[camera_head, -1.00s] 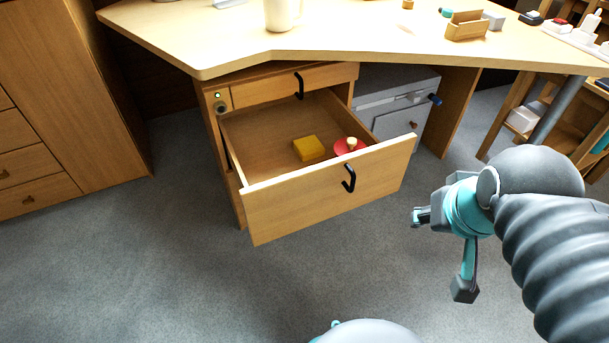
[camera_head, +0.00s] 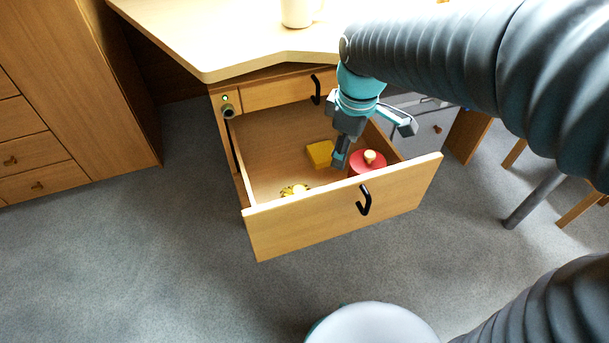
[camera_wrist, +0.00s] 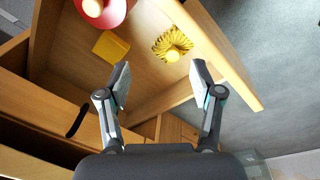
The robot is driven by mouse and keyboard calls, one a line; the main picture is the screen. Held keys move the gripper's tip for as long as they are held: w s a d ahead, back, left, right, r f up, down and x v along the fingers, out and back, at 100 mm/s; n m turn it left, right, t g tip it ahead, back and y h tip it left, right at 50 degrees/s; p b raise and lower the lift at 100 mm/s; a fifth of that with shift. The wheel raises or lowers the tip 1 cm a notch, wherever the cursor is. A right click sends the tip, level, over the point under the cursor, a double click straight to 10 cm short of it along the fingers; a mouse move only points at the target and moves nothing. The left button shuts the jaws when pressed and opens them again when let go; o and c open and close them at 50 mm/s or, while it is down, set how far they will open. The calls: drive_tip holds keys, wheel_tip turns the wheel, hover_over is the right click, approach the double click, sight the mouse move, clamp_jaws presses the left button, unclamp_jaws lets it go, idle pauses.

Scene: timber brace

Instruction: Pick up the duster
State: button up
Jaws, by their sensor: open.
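A yellow, ruffled round piece with a pale knob, which looks like the duster (camera_head: 295,190), lies inside the open drawer close to its front panel. The panel hides part of it in the head view. The wrist view shows the duster (camera_wrist: 172,44) whole, ahead of my fingers and nearer the right one. My gripper (camera_head: 371,143) is over the drawer's right part, open and empty, apart from the duster. Its spread fingers also show in the wrist view (camera_wrist: 160,78).
The drawer (camera_head: 340,210) also holds a plain yellow block (camera_head: 320,154) and a red disc with a pale knob (camera_head: 367,163), both close to my gripper in the head view. The desk top (camera_head: 220,45) overhangs the drawer's back. The drawer floor left of the block is clear.

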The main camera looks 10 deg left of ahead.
drive_tip(key=w+a+f+n+g, duration=0.1)
drive_tip(key=a+f+n, duration=0.2)
drive_tip(key=a, duration=0.2)
drive_tip(key=w+a+f+n, duration=0.1)
drive_tip(key=a+f+n, duration=0.15)
drive_tip(key=a, duration=0.25)
hover_over(300, 189)
drive_tip(key=shift+n+h, duration=0.25)
drive_tip(key=shift+h, duration=0.05)
wheel_tip(300, 189, down, 8)
drive_tip(key=shift+s+f, duration=0.1)
drive_tip(key=shift+f+b, duration=0.4)
drive_tip(key=shift+f, duration=2.4)
clamp_jaws()
wheel_tip(300, 189, up, 28)
drive_tip(key=p, duration=0.2)
